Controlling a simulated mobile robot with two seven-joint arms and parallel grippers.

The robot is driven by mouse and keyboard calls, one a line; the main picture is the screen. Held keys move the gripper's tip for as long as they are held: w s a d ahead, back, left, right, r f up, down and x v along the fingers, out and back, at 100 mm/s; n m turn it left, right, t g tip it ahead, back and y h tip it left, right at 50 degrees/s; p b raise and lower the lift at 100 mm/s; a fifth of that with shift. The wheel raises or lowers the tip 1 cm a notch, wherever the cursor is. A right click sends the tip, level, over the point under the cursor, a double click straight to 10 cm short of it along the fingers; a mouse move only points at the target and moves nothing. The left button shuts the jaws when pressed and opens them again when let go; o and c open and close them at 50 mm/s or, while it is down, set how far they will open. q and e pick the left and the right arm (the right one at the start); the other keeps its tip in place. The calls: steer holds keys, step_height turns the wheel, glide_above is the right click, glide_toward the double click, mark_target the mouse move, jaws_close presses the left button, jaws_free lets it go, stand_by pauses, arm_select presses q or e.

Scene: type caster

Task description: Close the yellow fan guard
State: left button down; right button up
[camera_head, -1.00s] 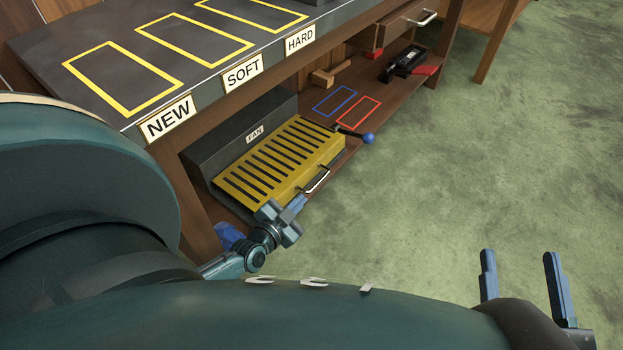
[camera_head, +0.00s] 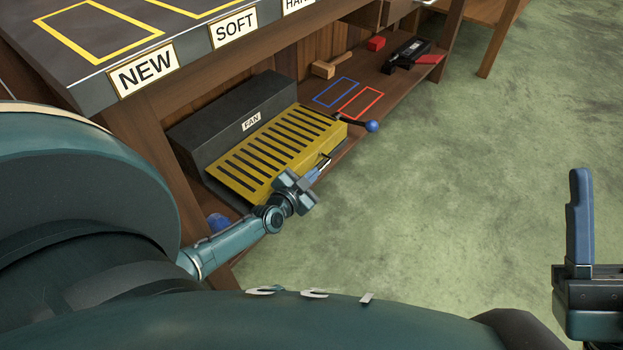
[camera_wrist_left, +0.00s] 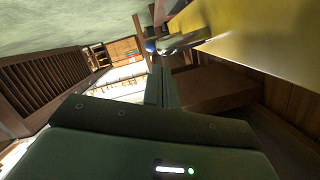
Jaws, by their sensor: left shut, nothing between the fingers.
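The yellow slotted fan guard (camera_head: 275,150) lies in front of the dark box labelled FAN (camera_head: 232,112) on the lower shelf. Its small metal handle (camera_head: 322,165) is at the front right edge. My left gripper (camera_head: 313,176) is shut and empty, close by the handle; I cannot tell whether it touches. The left wrist view shows the guard's yellow face (camera_wrist_left: 265,40) at the upper right, beside the shut fingers (camera_wrist_left: 158,88). My right gripper (camera_head: 602,215) is at the right edge with one upright finger visible and clear space beside it.
A lever with a blue ball (camera_head: 372,126) sticks out right of the guard. Blue (camera_head: 335,92) and red (camera_head: 360,103) outlines mark the shelf, with a wooden block (camera_head: 325,69) and a black tool (camera_head: 408,53) beyond. The tabletop (camera_head: 75,50) overhangs. The green floor is clear.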

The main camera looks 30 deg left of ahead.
stand_by(0.3)
arm_select(q)
step_height(320, 180, down, 4)
steer(key=shift+d+r+m+p, duration=0.1)
steer(key=shift+m+p, duration=0.2)
steer(key=shift+m, duration=0.4)
arm_select(e)
steer(key=shift+w+f+m+h, duration=0.1)
steer(key=shift+f+m+h, duration=0.3)
steer(key=shift+m+h, duration=0.15)
arm_select(q)
steer(key=shift+s, duration=0.1)
